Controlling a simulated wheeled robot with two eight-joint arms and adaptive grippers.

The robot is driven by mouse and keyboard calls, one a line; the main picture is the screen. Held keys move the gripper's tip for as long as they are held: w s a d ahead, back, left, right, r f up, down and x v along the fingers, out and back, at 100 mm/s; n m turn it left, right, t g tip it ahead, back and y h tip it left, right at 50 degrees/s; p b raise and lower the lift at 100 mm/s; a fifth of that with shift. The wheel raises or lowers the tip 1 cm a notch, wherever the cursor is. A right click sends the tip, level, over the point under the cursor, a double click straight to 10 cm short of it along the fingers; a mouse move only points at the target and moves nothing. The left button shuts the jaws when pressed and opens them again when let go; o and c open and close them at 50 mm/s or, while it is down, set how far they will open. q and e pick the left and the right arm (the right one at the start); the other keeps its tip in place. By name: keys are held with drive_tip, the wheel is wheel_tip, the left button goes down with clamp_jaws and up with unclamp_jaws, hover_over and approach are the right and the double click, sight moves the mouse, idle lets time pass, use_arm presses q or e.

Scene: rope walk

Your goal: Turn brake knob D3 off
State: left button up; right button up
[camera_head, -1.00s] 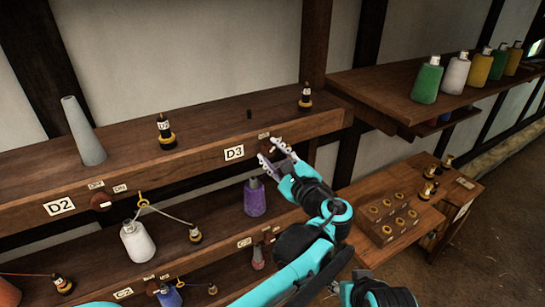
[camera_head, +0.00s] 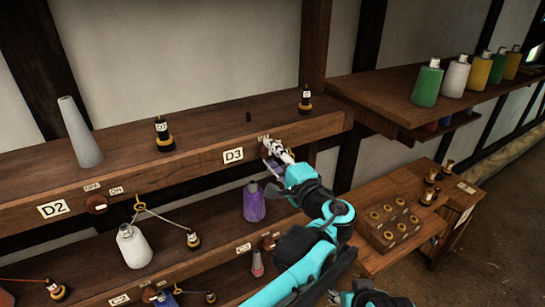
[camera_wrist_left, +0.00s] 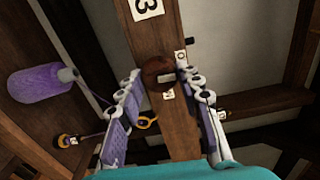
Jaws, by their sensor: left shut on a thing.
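Brake knob D3 (camera_wrist_left: 157,72) is a round brown knob with a pale bar mark on the front of the upper rail. The D3 label (camera_head: 233,154) is left of it in the head view; the label's end shows in the wrist view (camera_wrist_left: 145,8). My left gripper (camera_head: 272,148) is at the rail right of the label and mostly hides the knob in the head view. In the left wrist view my left gripper (camera_wrist_left: 163,76) has its fingers on both sides of the knob, shut on it. Part of my right arm shows at the bottom edge.
A purple bobbin (camera_head: 254,203) stands on the lower shelf just below my left gripper. A small black and gold peg (camera_head: 305,101) stands above on the upper rail. Knob D2 (camera_head: 96,204) is at left. A wooden block with gold-ringed holes (camera_head: 388,226) lies at right.

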use_arm(q)
drive_tip(key=shift+n, duration=0.3)
drive_tip(key=o, duration=1.1)
drive_tip(key=shift+o, duration=0.2)
drive_tip(key=v, duration=0.7)
drive_tip(key=shift+s, duration=0.2)
drive_tip(key=shift+f, duration=0.1)
